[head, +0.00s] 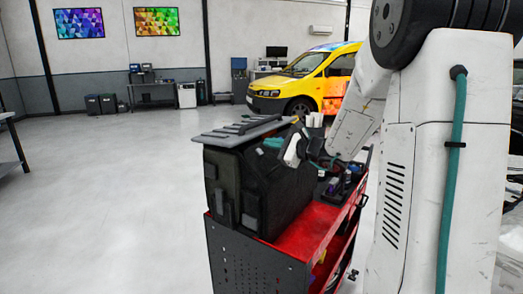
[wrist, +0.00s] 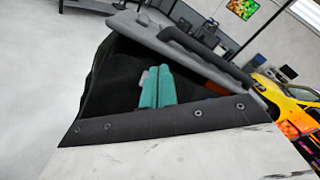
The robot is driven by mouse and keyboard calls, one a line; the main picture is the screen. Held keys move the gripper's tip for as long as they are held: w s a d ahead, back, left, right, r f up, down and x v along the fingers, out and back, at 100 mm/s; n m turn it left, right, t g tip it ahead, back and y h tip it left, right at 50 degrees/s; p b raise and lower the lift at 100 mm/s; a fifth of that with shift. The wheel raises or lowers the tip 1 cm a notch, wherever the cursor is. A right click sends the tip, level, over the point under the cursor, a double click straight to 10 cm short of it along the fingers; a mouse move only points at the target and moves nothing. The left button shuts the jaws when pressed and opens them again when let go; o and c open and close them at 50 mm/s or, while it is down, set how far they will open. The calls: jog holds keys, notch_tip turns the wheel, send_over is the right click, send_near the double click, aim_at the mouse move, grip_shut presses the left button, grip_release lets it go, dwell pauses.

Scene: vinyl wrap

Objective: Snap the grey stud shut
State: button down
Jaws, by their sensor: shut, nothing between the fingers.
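A black bag (head: 282,203) with a grey, ribbed lid (head: 240,130) stands on a red cart (head: 307,238). In the wrist view the grey lid (wrist: 195,48) lies above a dark opening of the bag (wrist: 120,82). My gripper (head: 272,142) is at the bag's upper right side, close under the lid. Its two teal fingers (wrist: 158,70) are together, with nothing between them, in front of the dark bag. A small light grey piece (wrist: 144,76) shows just left of the fingertips. I cannot tell whether it is the grey stud. I cannot make out the stud in the head view.
Small dark items and white rolls (head: 315,119) are on the cart behind and right of the bag. A yellow van (head: 305,80) is parked behind. The grey floor (head: 100,190) left of the cart is clear.

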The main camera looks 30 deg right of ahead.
jog(key=s+r, duration=0.1)
jog(key=s+d+r, duration=0.1)
jog(key=r, duration=0.1)
jog(key=shift+s+r, duration=0.1)
jog(key=shift+s, duration=0.15)
dwell(0.4)
jog(key=s+a+f+n+g+y, duration=0.1)
jog(key=s+a+f+n+g, duration=0.3)
jog(key=s+a+n+g, duration=0.4)
jog(key=s+a+f+n+g+y, duration=0.1)
jog(key=s+a+f+n+g, duration=0.45)
jog(key=s+a, duration=0.5)
jog(key=s+a+r+n+g+h, duration=0.1)
jog(key=s+n+h, duration=0.6)
jog(key=s+n, duration=0.3)
jog(key=s, duration=0.4)
jog(key=shift+s+a+r+h, duration=0.2)
jog(key=shift+a+r+h, duration=0.1)
jog(key=shift+r, duration=0.05)
